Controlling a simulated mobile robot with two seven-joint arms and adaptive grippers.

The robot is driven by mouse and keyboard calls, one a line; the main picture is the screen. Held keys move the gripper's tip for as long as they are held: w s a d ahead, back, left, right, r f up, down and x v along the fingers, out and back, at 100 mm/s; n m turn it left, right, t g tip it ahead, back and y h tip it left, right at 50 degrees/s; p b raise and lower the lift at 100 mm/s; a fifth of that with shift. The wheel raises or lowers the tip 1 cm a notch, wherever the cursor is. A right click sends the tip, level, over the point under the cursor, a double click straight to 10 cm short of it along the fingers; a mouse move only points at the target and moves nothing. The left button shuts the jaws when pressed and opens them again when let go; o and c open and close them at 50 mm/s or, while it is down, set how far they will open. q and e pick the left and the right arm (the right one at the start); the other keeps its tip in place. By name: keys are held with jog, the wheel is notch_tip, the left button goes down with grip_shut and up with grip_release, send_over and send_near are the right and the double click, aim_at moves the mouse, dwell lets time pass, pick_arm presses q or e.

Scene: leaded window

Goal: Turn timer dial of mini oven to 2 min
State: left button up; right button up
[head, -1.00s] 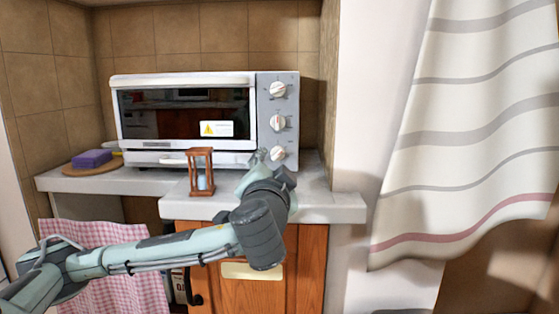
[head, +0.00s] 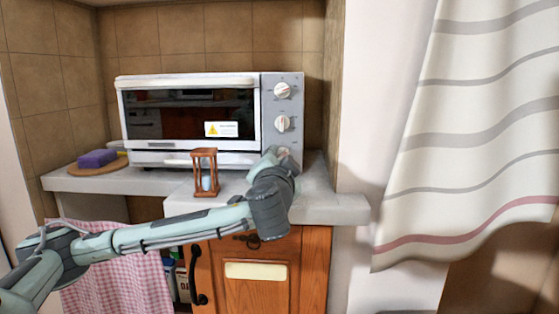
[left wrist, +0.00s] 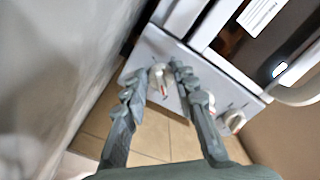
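The white mini oven (head: 190,83) stands on the counter, its door shut. Its grey right-hand panel carries a top knob (head: 283,90), a middle knob (head: 283,123) and a bottom knob mostly hidden behind my left gripper (head: 277,158). The knobs' markings are too small to read. In the left wrist view, my left gripper (left wrist: 157,70) is open, with one finger on each side of the bottom knob (left wrist: 158,82). A gap shows beside the knob; I cannot tell whether either finger touches it. My right gripper is out of view.
A brown hourglass (head: 205,172) stands on the counter close to the left of my gripper. A purple sponge (head: 97,158) lies on a round board at the far left. A wall (head: 357,110) and a striped curtain (head: 470,130) are on the right.

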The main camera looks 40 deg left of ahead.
pick_arm(q)
grip_shut()
jog(key=shift+m, duration=0.4)
jog(key=shift+p, duration=0.3)
jog(key=shift+m, duration=0.5)
jog(key=shift+o, duration=2.4)
grip_release()
jog(key=shift+o, duration=1.4)
jog(key=shift+s, duration=0.1)
jog(key=v, duration=0.7)
jog(key=shift+s+d, duration=0.1)
jog(key=shift+s, duration=0.05)
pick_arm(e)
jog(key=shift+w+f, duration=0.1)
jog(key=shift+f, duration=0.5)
